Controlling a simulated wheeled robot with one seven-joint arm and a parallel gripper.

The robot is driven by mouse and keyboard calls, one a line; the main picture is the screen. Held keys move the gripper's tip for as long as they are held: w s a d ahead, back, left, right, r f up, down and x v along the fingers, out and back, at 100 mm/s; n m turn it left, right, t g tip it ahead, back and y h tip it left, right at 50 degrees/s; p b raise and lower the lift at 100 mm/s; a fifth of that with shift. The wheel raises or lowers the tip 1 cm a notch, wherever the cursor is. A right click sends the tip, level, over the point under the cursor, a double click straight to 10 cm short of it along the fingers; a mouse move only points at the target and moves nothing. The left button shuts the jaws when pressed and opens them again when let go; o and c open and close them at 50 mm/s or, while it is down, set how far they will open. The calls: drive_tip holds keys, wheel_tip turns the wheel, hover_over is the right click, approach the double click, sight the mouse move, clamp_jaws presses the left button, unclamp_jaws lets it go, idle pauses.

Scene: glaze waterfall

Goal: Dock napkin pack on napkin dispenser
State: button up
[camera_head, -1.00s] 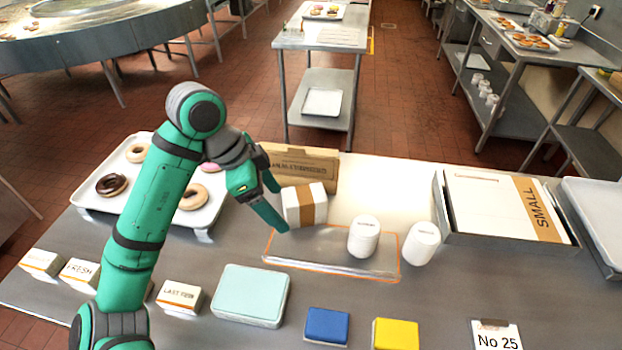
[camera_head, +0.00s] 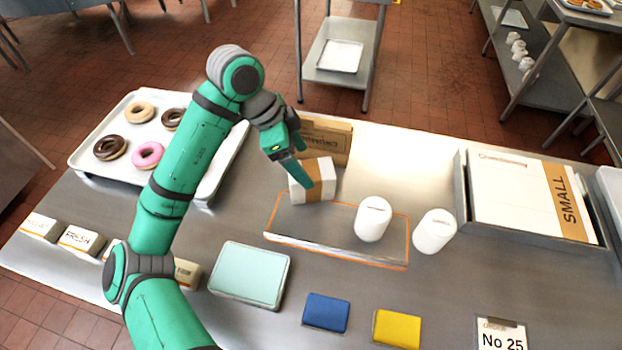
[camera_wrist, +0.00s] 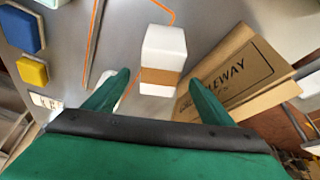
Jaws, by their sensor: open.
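The napkin pack appears to be the white block with a brown band (camera_head: 325,184), standing on the counter behind an orange-outlined low tray (camera_head: 290,212). I take the tray to be the napkin dispenser, though no label shows. My gripper (camera_head: 307,169) is at the pack's upper left in the head view, with one finger overlapping it. In the wrist view, the pack (camera_wrist: 165,48) lies ahead, roughly between the open fingers of my gripper (camera_wrist: 158,86). I cannot tell whether they touch it. The gap between the fingers is empty near the palm.
A brown cardboard box (camera_head: 325,140) stands close behind the pack. Two white cylinders (camera_head: 373,219) stand at the tray's right part and beside it. A donut tray (camera_head: 82,160) is left. A teal box (camera_head: 250,274) and blue and yellow blocks lie in front.

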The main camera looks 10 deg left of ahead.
sight(309, 170)
drive_tip(key=shift+x, duration=2.7)
drive_tip(key=shift+w+d+f, duration=0.15)
drive_tip(key=shift+w+d, duration=0.05)
drive_tip(key=shift+s+a, duration=0.1)
drive_tip(key=shift+s, duration=0.05)
drive_tip(key=c, duration=1.3)
drive_tip(key=shift+c, duration=0.2)
